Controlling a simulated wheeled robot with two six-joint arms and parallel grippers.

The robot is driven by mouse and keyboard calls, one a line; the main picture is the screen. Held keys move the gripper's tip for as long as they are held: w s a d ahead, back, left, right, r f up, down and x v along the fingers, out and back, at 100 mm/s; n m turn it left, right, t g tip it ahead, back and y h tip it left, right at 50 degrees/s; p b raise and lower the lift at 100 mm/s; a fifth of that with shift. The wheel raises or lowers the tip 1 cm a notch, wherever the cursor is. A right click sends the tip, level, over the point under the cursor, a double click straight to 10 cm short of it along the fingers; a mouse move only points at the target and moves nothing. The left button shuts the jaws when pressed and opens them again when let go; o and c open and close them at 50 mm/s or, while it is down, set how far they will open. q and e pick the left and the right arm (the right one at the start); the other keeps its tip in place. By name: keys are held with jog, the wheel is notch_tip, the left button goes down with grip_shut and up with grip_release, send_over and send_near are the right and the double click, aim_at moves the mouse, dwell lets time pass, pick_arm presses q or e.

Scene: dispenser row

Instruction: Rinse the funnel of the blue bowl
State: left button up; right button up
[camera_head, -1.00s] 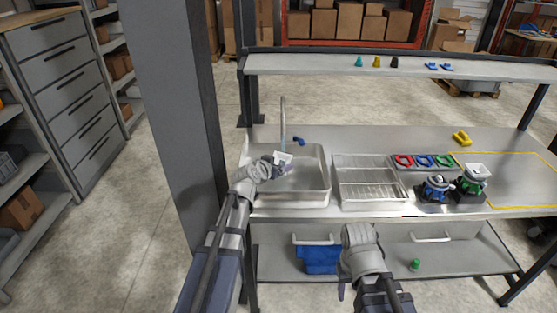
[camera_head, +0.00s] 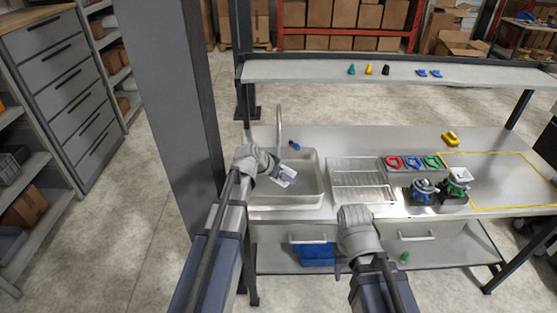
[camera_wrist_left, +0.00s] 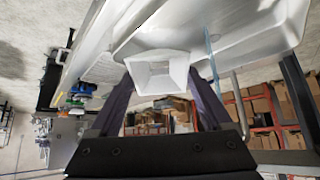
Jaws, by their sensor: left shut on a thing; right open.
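My left gripper (camera_head: 280,168) is over the sink (camera_head: 318,185), shut on a white funnel (camera_head: 286,177). In the left wrist view the funnel (camera_wrist_left: 158,72) shows its square, hollow mouth between the two fingers. A thin bluish see-through streak (camera_wrist_left: 210,50), perhaps water, passes beside it. The tap (camera_head: 279,120) stands behind the sink, with a blue handle (camera_head: 294,145). The blue bowl (camera_head: 421,191) stands on the counter at right with no funnel on top. My right gripper (camera_head: 339,268) hangs in front of the counter, empty and mostly hidden by its wrist.
The green bowl (camera_head: 456,189) carries a white funnel. Red, blue and green rings sit in a tray (camera_head: 393,171). A yellow piece (camera_head: 450,139) lies behind. The yellow-outlined area (camera_head: 505,185) is mostly clear.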

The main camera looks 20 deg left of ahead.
pick_arm(q)
jog(key=s+r+m+g+p, duration=0.1)
jog(key=s+r+p, duration=0.1)
jog(key=s+r+g+y+p, duration=0.1)
jog(key=s+g+p, duration=0.1)
jog(key=p, duration=0.1)
jog(key=shift+r+m+g, duration=0.3)
jog(key=shift+r+m, duration=0.05)
jog(key=shift+m, duration=0.05)
pick_arm(e)
notch_tip(320, 180, up, 7)
